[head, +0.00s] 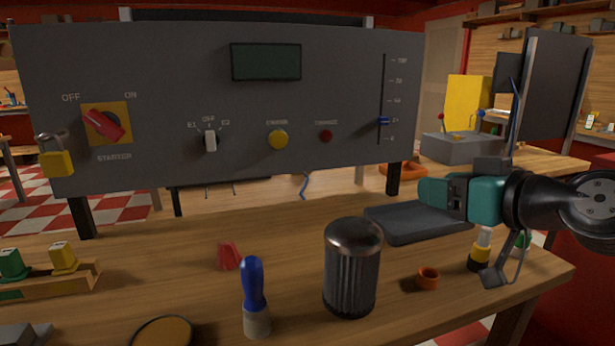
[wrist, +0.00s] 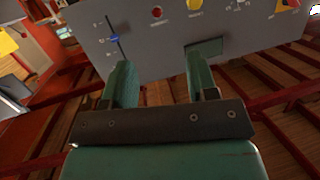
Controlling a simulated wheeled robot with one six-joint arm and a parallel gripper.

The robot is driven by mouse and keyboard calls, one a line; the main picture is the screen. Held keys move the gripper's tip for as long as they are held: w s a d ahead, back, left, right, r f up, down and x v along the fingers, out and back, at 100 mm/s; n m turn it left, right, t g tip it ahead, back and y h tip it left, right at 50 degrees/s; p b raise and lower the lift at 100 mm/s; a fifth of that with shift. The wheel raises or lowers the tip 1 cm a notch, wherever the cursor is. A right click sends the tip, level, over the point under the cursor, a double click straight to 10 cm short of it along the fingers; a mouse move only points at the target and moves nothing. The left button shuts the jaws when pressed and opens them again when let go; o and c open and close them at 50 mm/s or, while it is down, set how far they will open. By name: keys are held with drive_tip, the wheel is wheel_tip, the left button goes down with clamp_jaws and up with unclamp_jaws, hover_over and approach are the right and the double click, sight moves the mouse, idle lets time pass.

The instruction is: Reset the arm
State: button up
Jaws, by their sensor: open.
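My gripper (wrist: 162,85) is open and empty in the wrist view, its two green fingers apart with the panel beyond them. In the head view my gripper (head: 428,192) is at the right, above the workbench and in front of the dark tray, with its fingers toward the left. The grey control panel (head: 180,100) stands behind the bench; it also shows tilted in the wrist view (wrist: 160,40). It carries a red starter switch (head: 104,124), a white selector (head: 210,140), a yellow button (head: 278,140), a red button (head: 326,136) and a blue slider (head: 383,120).
A yellow-and-black bottle (head: 479,252) is below my arm. A dark tray (head: 400,226) lies under my gripper. A yellow padlock (head: 56,160) hangs at the panel's left edge.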

drive_tip(key=s+a+f+n+g, duration=0.2)
drive_tip(key=s+a+f+g, duration=0.4)
drive_tip(key=s+g, duration=0.3)
drive_tip(key=s+d+f+g+h, duration=0.1)
drive_tip(key=s+f+g+h, duration=0.25)
drive_tip(key=s, duration=0.75)
wheel_tip(320, 180, up, 15)
drive_tip(key=g+p, duration=0.1)
drive_tip(key=p, duration=1.3)
drive_tip(key=shift+s+d+f, duration=0.15)
drive_tip(key=shift+s+d, duration=0.05)
